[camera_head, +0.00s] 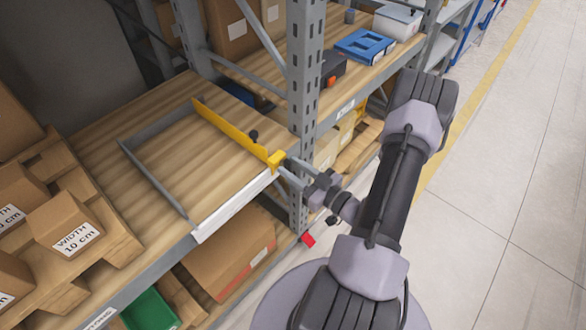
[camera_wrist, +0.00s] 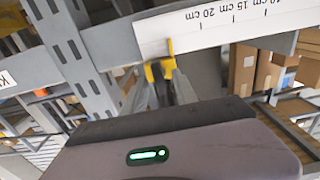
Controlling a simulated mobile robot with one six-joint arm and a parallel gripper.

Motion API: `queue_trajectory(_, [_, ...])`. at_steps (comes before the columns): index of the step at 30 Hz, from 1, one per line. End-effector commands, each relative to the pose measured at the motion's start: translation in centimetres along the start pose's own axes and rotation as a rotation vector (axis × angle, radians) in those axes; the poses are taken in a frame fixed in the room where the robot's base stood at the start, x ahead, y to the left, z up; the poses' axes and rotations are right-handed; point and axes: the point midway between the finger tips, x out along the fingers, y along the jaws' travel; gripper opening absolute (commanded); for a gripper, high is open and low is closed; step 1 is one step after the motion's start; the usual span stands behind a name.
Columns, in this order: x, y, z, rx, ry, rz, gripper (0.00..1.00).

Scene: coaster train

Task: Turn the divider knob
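A yellow divider (camera_head: 228,127) stands on the wooden shelf, running from the back to the front edge. A small black knob (camera_head: 254,135) sits beside its front part. A yellow block (camera_head: 276,159) is at the divider's front end, and yellow parts (camera_wrist: 168,62) also show in the wrist view below the scale strip. My gripper (camera_head: 284,169) is at the shelf's front edge, right by the yellow block. Its two grey fingers are apart, and they show in the wrist view (camera_wrist: 165,88) close to the yellow parts. Whether they touch it I cannot tell.
A grey divider (camera_head: 152,177) stands to the left. A white scale strip (camera_head: 232,208) runs along the shelf edge, with centimetre marks in the wrist view (camera_wrist: 230,22). A grey upright (camera_head: 303,80) is close behind my gripper. Cartons (camera_head: 75,236) sit left. The aisle floor (camera_head: 490,200) is clear.

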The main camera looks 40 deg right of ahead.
Motion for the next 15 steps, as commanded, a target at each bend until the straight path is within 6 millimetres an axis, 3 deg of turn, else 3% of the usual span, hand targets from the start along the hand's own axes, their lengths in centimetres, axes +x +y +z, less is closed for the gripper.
queue_trajectory(1, [-0.01,0.00,0.00,0.000,0.000,0.000,0.25])
queue_trajectory(5, [-0.02,0.00,0.00,0.000,0.000,0.000,0.00])
queue_trajectory(15, [-0.04,-0.02,-0.04,-0.023,0.000,0.000,0.00])
